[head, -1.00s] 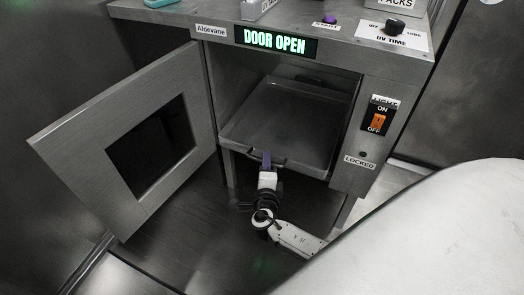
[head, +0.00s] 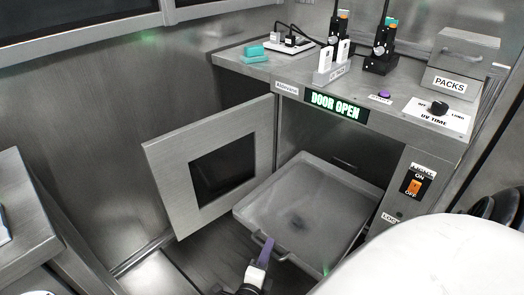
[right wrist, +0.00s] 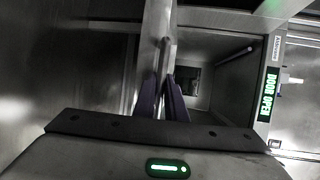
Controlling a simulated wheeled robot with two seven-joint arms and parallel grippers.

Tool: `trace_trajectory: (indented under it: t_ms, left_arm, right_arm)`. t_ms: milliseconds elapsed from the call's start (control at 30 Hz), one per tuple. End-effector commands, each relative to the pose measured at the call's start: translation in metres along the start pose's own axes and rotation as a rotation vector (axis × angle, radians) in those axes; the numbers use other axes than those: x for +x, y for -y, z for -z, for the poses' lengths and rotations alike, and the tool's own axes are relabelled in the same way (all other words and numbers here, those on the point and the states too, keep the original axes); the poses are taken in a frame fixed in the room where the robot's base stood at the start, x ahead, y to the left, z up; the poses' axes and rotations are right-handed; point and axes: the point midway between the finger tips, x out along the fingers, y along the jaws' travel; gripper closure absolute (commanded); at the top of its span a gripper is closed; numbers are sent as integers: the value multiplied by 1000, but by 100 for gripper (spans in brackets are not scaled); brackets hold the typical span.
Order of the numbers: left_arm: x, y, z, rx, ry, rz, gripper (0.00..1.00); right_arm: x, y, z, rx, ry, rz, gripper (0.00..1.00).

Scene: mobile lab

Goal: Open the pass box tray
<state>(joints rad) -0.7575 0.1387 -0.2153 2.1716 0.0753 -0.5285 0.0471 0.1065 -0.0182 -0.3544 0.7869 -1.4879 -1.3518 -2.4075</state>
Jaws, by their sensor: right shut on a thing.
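The pass box tray (head: 300,205) is a shallow grey metal tray. In the head view it sticks out of the opening under the lit "DOOR OPEN" sign (head: 336,105). Its handle (head: 284,257) is a bar on the front edge. My right gripper (head: 264,248) has its purple fingers shut on the handle. In the right wrist view the fingers (right wrist: 163,95) close around a thin metal bar, with the box opening beyond. The fingertips partly hide the handle. My left gripper is not in view.
The pass box door (head: 256,150) stands swung open to the left of the tray. The top holds a packs box (head: 460,65), a UV dial (head: 439,108) and two radios in chargers. An orange light switch (head: 414,187) is on the right front. A metal counter (head: 40,215) stands at left.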

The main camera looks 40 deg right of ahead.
Motion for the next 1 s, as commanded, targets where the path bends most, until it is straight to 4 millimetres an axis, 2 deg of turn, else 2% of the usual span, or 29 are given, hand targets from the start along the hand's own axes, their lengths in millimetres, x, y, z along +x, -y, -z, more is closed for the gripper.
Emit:
trace_trajectory:
  t_ms: [467,500,567,867,1000]
  left_arm:
    - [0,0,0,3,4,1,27]
    - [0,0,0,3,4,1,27]
    - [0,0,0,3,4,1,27]
    - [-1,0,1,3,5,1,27]
    - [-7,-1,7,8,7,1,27]
  right_arm:
    - [-4,0,2,3,-12,2,100]
    - [-4,0,2,3,-12,2,82]
    - [-4,0,2,3,-12,2,72]
    - [-4,0,2,3,-10,1,71]
    - [-6,13,1,4,-9,1,71]
